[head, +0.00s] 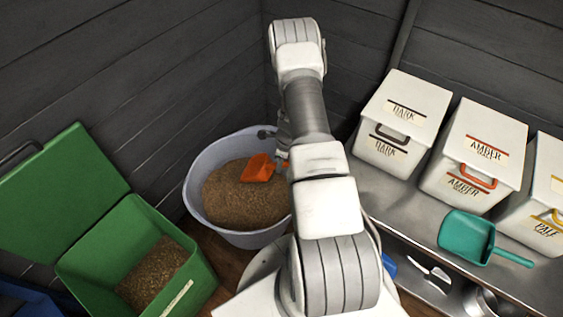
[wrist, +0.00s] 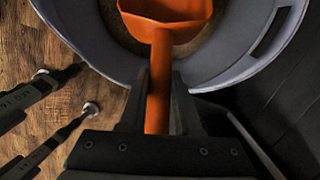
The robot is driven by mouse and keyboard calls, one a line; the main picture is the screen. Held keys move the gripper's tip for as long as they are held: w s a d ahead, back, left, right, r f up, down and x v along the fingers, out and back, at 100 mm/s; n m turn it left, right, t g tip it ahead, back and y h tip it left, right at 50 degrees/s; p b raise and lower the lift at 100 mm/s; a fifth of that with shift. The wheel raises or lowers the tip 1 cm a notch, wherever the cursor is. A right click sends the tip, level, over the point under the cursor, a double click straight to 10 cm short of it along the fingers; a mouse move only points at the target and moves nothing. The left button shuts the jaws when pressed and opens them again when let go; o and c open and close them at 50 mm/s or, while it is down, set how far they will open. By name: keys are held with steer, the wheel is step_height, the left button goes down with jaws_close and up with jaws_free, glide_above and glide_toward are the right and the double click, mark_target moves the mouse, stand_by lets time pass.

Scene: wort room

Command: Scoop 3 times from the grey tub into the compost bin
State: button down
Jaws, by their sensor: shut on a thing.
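The grey tub (head: 196,172) stands on the floor in the corner, holding brown grain (head: 232,196). My gripper (head: 282,152) is at the tub's right side, partly hidden by my arm. It is shut on the handle of an orange scoop (head: 258,168), which also shows in the wrist view (wrist: 168,30) between the fingers (wrist: 158,112). The scoop's bowl is inside the tub's outline, at or just above the grain; I cannot tell whether it touches. No load shows clearly in it. The green compost bin (head: 84,262) stands open at the left, with brown material in it.
The bin's raised green lid (head: 62,190) leans at the left. A metal bench (head: 400,207) on the right bears white malt boxes (head: 402,112) and a teal scoop (head: 466,236). Dark plank walls close in behind the tub. Wooden floor shows between tub and bin.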

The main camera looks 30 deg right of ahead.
steer(key=shift+w+a+f+t+y+b, duration=0.45)
steer(key=shift+w+a+f+b, duration=0.65)
steer(key=shift+f+b, duration=3.8)
steer(key=shift+w+a+f+t+y+b, duration=0.25)
steer(key=shift+w+a+f+t+b, duration=0.75)
steer(key=shift+f, duration=7.4)
steer(key=s+d+r+t+y+p, duration=0.1)
steer(key=s+d+r+p, duration=0.1)
steer(key=r+p, duration=0.4)
steer(key=s+d+r+t+y+p, duration=0.1)
steer(key=r+p, duration=0.5)
steer(key=r, duration=0.8)
steer(key=shift+s+d, duration=0.55)
steer(key=shift+d, duration=0.05)
